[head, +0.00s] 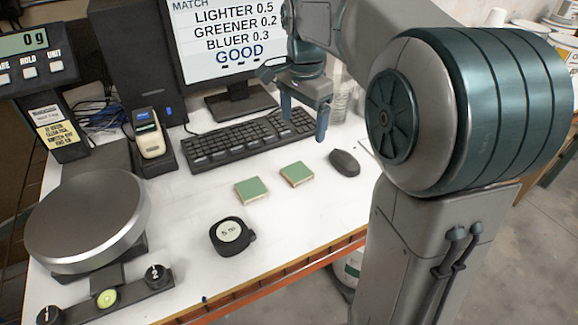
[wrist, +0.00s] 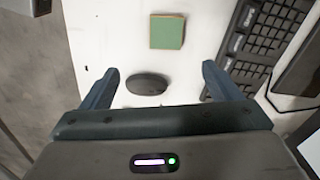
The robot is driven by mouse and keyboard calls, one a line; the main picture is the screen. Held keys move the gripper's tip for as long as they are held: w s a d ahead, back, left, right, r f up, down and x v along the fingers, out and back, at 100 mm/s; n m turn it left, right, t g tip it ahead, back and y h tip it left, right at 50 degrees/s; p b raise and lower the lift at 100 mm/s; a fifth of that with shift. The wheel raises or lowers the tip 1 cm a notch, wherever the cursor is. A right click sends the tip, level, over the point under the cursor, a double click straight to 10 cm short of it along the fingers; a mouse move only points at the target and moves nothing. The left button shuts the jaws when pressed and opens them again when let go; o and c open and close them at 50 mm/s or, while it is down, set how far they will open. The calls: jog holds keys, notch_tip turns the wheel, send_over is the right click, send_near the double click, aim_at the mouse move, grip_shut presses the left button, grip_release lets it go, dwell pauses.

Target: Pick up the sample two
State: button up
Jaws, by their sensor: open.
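Two flat green square samples lie on the white table in the head view, a left one (head: 251,189) and a right one (head: 297,174). No label shows which is sample two. In the wrist view one green sample (wrist: 168,32) lies beyond the fingertips, with a pale edge along one side; the other is out of that view. My gripper (head: 305,117) is open and empty, above the table near the keyboard's right end. In the wrist view the fingers (wrist: 161,70) are wide apart, with the mouse showing between them.
A black mouse (head: 345,163) lies right of the samples. A keyboard (head: 250,140) lies behind them, before the monitor (head: 235,45). A scale with a round pan (head: 87,220) stands left. The table around the samples is clear.

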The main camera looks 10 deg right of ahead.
jog(key=w+f+m, duration=0.1)
jog(key=w, duration=0.1)
jog(key=b, duration=0.1)
send_over(299, 171)
jog(key=shift+m, duration=0.3)
jog(key=f, duration=0.8)
jog(key=shift+w+d+f, duration=0.15)
jog(key=shift+w+f, duration=0.15)
jog(key=shift+s+f, duration=0.15)
jog(key=shift+f, duration=1.25)
jog(key=shift+s+f, duration=0.1)
jog(key=shift+f, duration=1.25)
jog(key=shift+c, duration=0.3)
jog(key=c, duration=1)
